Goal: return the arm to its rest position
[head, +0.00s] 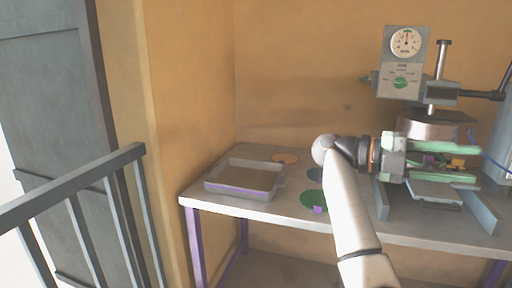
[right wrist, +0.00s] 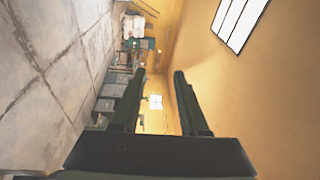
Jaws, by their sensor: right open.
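My right arm (head: 350,215) comes up from the bottom of the head view and bends right. My right gripper (head: 474,163) is in front of the press (head: 400,75), with its green fingers apart, one above the other in the picture. Small purple and yellow parts (head: 455,163) show between the fingers; I cannot tell whether they lie behind them. In the right wrist view my right gripper (right wrist: 159,76) is open, with nothing between its fingers but the distant room. The gripper hides part of the press's lower area. My left gripper is not in view.
A dial gauge (head: 405,42) tops the press, and a lever (head: 482,95) sticks out right. A railing (head: 75,190) stands far left.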

